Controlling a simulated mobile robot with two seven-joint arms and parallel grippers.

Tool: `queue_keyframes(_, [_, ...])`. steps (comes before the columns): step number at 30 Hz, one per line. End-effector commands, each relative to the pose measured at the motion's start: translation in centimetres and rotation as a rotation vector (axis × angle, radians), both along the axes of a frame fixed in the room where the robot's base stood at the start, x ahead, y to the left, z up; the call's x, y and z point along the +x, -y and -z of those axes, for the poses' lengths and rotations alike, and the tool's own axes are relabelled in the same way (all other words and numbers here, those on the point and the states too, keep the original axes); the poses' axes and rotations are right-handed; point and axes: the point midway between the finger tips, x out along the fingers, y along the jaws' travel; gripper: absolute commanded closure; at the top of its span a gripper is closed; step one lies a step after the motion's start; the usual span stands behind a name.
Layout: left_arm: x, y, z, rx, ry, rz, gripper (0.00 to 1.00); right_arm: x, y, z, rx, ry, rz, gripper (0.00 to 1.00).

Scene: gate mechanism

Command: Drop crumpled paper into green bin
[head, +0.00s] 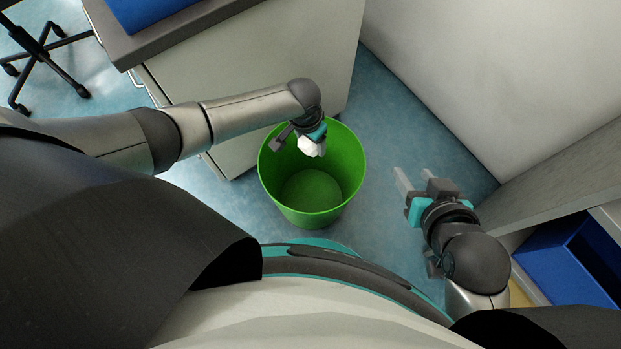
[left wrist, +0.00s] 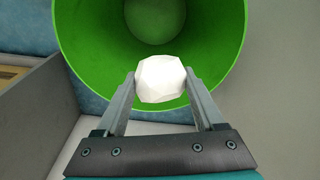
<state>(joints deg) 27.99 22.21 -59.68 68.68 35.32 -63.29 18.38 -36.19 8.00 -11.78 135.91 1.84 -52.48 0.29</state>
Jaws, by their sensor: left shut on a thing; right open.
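The green bin (head: 312,195) stands upright on the floor in the middle of the head view, and its open mouth also fills the top of the left wrist view (left wrist: 90,45). The crumpled paper (head: 311,147) is a white faceted ball. My left gripper (left wrist: 161,80) is shut on the crumpled paper (left wrist: 161,78), with one finger on each side of it. In the head view the left gripper (head: 312,143) and paper are over the bin's mouth, near its far rim. My right gripper (head: 405,190) is open and empty, to the right of the bin. The bin's visible inside looks empty.
A pale cabinet (head: 250,60) with a dark top stands behind the bin on the left. A white wall (head: 490,60) is at the back right. A blue box (head: 575,262) sits at the lower right. A black wheeled chair (head: 38,55) is at the far left. Blue floor (head: 400,120) is clear right of the bin.

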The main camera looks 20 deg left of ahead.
Motion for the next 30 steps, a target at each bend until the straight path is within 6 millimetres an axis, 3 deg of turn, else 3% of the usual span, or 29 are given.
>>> queue_keyframes(14, [0.02, -0.01, 0.29, 0.000, 0.000, 0.000, 0.81, 0.33, -0.62, -0.22, 0.024, 0.046, -0.007, 0.50])
queue_keyframes(15, [0.03, -0.02, 0.29, 0.000, 0.000, 0.000, 0.27, 0.34, -0.61, -0.22, 0.023, 0.046, -0.006, 0.50])
queue_keyframes(22, [0.03, -0.02, 0.30, 0.000, 0.000, 0.000, 0.02, 0.33, -0.61, -0.21, 0.023, 0.046, -0.006, 0.50])
queue_keyframes(30, [0.01, -0.02, 0.28, 0.000, 0.000, 0.000, 0.00, 0.35, -0.56, -0.25, 0.022, 0.045, -0.006, 0.50])
